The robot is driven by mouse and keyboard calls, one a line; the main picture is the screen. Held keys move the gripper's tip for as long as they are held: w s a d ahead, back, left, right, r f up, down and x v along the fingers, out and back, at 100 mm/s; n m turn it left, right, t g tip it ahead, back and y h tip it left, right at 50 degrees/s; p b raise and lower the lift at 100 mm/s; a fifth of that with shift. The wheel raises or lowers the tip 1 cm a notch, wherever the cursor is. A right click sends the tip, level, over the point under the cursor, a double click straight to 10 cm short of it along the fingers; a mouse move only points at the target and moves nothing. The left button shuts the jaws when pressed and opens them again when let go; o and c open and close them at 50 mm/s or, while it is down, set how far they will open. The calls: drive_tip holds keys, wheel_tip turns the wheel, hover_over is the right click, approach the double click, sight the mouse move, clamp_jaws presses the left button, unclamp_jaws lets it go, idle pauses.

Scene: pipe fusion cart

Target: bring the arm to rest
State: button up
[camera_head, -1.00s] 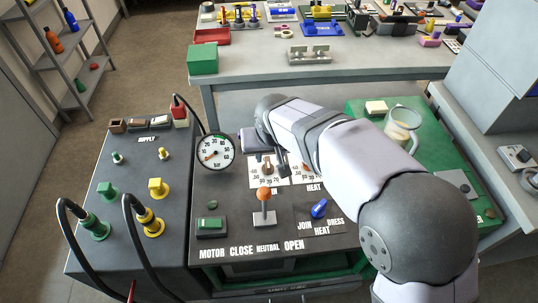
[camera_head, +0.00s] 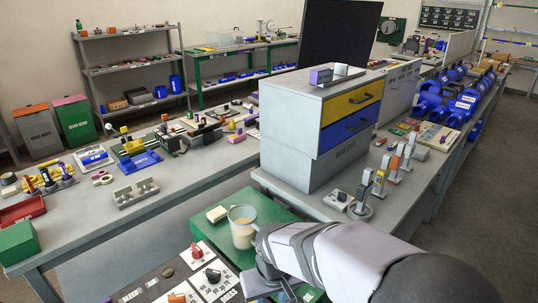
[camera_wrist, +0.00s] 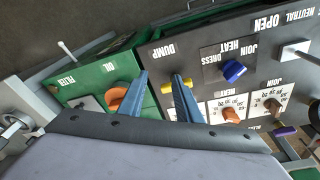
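My arm (camera_head: 335,255) reaches in from the lower right of the head view, low over the cart. My gripper shows in the wrist view (camera_wrist: 160,75) with its two blue-grey fingers apart and nothing held between them. The fingers hang over the cart's panel (camera_wrist: 190,58). A yellow knob (camera_wrist: 187,83) under the DUMP label lies behind the right finger, partly hidden; I cannot tell whether they touch. An orange knob (camera_wrist: 117,98) lies left of the fingers.
A glass mug (camera_head: 242,232) stands on the green surface (camera_head: 270,211) close to my arm. A blue knob (camera_wrist: 233,71) and dials are right of the fingers. A grey cabinet (camera_head: 310,130) with yellow and blue drawers stands on the bench behind. The aisle at right is clear.

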drive_tip(key=s+d+m+g+p, duration=0.1)
drive_tip(key=s+d+m, duration=0.2)
drive_tip(key=s+d, duration=0.8)
drive_tip(key=d, duration=0.3)
drive_tip(key=shift+s+d+f+m+g+p, duration=0.15)
drive_tip(key=shift+s+d+m+g+p, duration=0.15)
drive_tip(key=shift+m+g+p, duration=0.1)
